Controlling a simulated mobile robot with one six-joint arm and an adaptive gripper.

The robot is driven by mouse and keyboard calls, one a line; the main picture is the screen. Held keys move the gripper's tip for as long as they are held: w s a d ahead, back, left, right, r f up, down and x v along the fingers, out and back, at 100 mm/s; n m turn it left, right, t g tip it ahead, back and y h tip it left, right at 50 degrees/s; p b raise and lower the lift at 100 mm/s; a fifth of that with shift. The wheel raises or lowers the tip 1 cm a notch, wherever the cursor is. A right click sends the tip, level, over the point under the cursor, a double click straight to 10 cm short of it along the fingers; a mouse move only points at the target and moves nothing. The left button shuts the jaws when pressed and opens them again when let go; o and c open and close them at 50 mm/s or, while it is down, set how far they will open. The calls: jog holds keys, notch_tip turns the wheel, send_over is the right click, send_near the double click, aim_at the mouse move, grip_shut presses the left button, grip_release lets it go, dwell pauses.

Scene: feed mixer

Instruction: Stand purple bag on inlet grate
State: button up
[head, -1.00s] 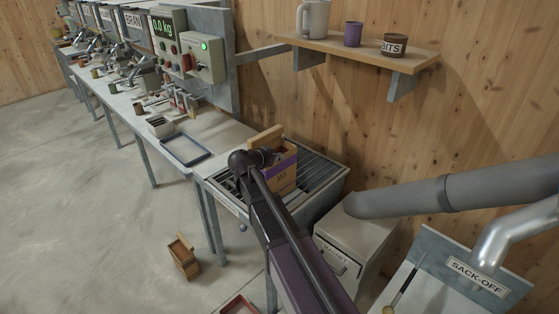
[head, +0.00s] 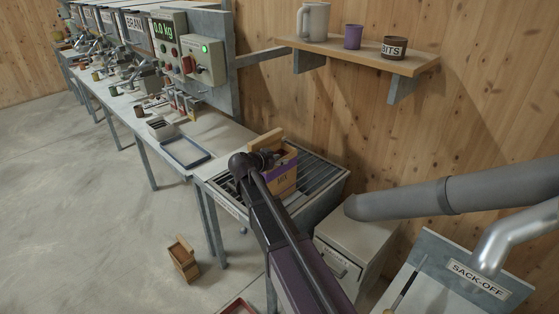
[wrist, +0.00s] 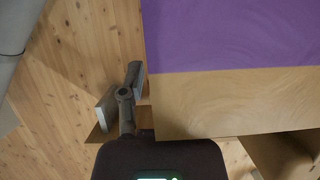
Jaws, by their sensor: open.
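The purple bag (head: 284,180), a tan bag with a purple band and a label, stands about upright on the inlet grate (head: 322,173). My gripper (head: 266,158) is close to its upper part in the head view; its fingertips are hard to make out there. In the wrist view the bag (wrist: 235,90) fills the right side, very near, with its purple band above tan. My gripper's fingers (wrist: 122,96) are open, to the left of the bag's side. The bag's lower left part is hidden behind my arm in the head view.
A blue-rimmed tray (head: 186,154) lies on the bench left of the grate. A wall shelf (head: 360,50) with cups is behind. A grey pipe (head: 440,197) and a cabinet (head: 345,245) are at the right. A small wooden container (head: 183,260) stands on the floor.

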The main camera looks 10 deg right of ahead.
jog(key=shift+r, duration=0.15)
jog(key=shift+s+a+r, duration=0.1)
jog(key=shift+s+a, duration=0.05)
jog(key=p+v, duration=0.4)
jog(key=v, duration=0.7)
jog(key=shift+a+p, duration=0.2)
jog(key=shift+p, duration=0.15)
jog(key=shift+s+d, duration=0.1)
jog(key=shift+s, duration=0.15)
jog(key=s+d+f+n+g+y, duration=0.4)
jog(key=s+f+n+y, duration=0.1)
jog(key=s, duration=0.5)
jog(key=s+d+f+n+g+y, duration=0.3)
jog(key=s+f+n+y, duration=0.3)
jog(key=s, duration=0.5)
jog(key=shift+d+g, duration=0.4)
jog(key=shift+d, duration=0.25)
